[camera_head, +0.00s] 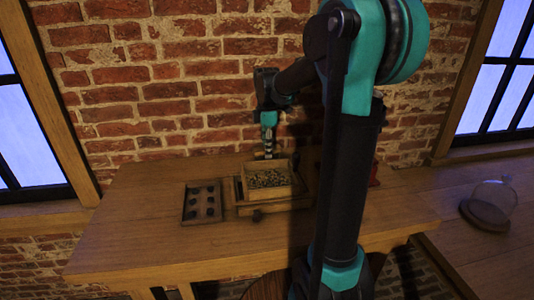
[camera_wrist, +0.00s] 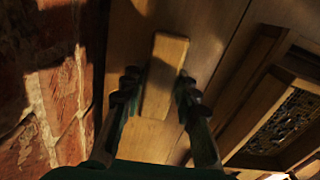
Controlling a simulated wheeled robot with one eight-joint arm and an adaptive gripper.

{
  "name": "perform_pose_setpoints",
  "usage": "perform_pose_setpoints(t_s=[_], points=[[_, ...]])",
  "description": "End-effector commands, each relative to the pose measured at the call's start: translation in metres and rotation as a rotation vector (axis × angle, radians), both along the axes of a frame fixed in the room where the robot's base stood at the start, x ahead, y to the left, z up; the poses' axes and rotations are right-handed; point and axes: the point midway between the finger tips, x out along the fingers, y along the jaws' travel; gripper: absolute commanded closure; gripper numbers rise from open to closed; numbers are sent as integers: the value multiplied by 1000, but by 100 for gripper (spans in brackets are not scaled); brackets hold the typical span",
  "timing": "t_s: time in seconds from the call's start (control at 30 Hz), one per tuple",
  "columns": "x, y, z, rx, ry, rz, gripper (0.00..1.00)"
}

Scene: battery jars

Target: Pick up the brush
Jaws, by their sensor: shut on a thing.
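The brush (camera_wrist: 165,75) shows in the wrist view as a plain, light wooden block with its long side running away from me. My gripper (camera_wrist: 158,92) has one finger on each side of it and is shut on it. Its bristles are not visible. Wood surface lies behind and around the block; I cannot tell how far it is above the table. In the head view my gripper (camera_head: 267,154) is at the back of the table, close to the brick wall and behind a wooden box. The brush is not clearly visible there.
The wooden box (camera_head: 250,188) holding small dark bits stands in front of my gripper. A dark tray (camera_head: 188,217) with several round dark pieces lies left of it. The brick wall (camera_wrist: 40,100) is close on the left in the wrist view. A glass dome (camera_head: 494,196) stands far right.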

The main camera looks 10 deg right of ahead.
Motion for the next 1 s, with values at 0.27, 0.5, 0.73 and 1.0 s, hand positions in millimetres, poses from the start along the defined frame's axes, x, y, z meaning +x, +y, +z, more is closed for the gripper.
perform_pose_setpoints(t_s=[0.27,0.5,0.73,1.0], points=[[0,0,8,0,0,0,100],[0,0,47,0,0,0,100],[0,0,113,0,0,0,100],[0,0,173,0,0,0,100]])
